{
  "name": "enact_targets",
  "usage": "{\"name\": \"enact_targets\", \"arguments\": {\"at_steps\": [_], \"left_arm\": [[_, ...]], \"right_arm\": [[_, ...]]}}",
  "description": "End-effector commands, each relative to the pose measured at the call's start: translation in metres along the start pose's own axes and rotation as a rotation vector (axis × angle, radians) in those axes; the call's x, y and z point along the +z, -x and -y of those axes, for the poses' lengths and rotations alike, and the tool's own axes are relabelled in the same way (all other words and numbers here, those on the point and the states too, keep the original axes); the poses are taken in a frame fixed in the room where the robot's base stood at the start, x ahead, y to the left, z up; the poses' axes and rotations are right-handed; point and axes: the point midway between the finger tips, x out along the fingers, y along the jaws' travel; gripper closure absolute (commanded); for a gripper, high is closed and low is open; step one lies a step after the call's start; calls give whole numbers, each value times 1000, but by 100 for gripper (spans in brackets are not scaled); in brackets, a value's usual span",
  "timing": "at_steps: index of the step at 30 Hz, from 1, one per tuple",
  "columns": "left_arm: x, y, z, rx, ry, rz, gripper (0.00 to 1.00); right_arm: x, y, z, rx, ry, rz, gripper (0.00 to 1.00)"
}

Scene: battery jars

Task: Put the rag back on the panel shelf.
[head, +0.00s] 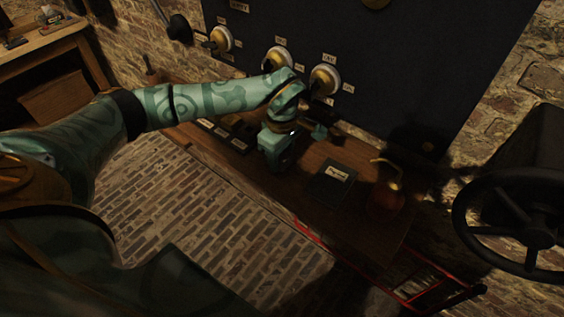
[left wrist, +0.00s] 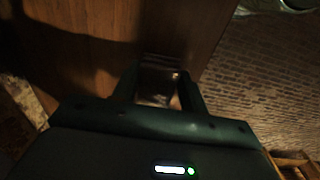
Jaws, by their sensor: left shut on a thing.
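My left gripper (head: 277,155) is low over the wooden panel shelf (head: 305,190) in the head view, in front of the dark panel. In the left wrist view its two fingers (left wrist: 161,75) are shut on a small greyish thing, which I take to be the rag (left wrist: 158,92); it is dark and only partly seen. The shelf's brown wood (left wrist: 85,35) lies behind the fingers there. I cannot tell whether the rag touches the shelf. In the head view the rag is not clearly made out. My right gripper is not in view.
A dark labelled book-like object (head: 333,184) and a coppery jug-like object (head: 386,196) stand on the shelf right of my gripper. The dark panel (head: 420,60) has brass-rimmed knobs (head: 325,79). A black handwheel (head: 537,232) is at right, a red metal frame (head: 425,285) below.

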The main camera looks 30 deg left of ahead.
Motion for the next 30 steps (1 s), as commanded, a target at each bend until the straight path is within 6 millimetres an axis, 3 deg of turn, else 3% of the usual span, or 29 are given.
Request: {"name": "enact_targets", "arguments": {"at_steps": [1, 3, 14, 15, 16, 26, 30], "left_arm": [[1, -15, 2, -8, -1, 1, 78], [1, -24, 2, -6, 0, 1, 78], [1, -26, 1, -2, -1, -1, 78], [1, -25, 1, -2, -1, -1, 46], [1, -25, 1, -2, -1, -1, 38], [1, -22, 1, -2, -1, 0, 35], [1, -2, 0, 2, -1, -1, 35]], "right_arm": [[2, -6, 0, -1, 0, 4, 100], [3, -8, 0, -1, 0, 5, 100], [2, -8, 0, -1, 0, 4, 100], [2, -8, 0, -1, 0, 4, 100], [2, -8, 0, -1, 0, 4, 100], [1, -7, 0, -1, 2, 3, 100], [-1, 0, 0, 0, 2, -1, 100]]}}
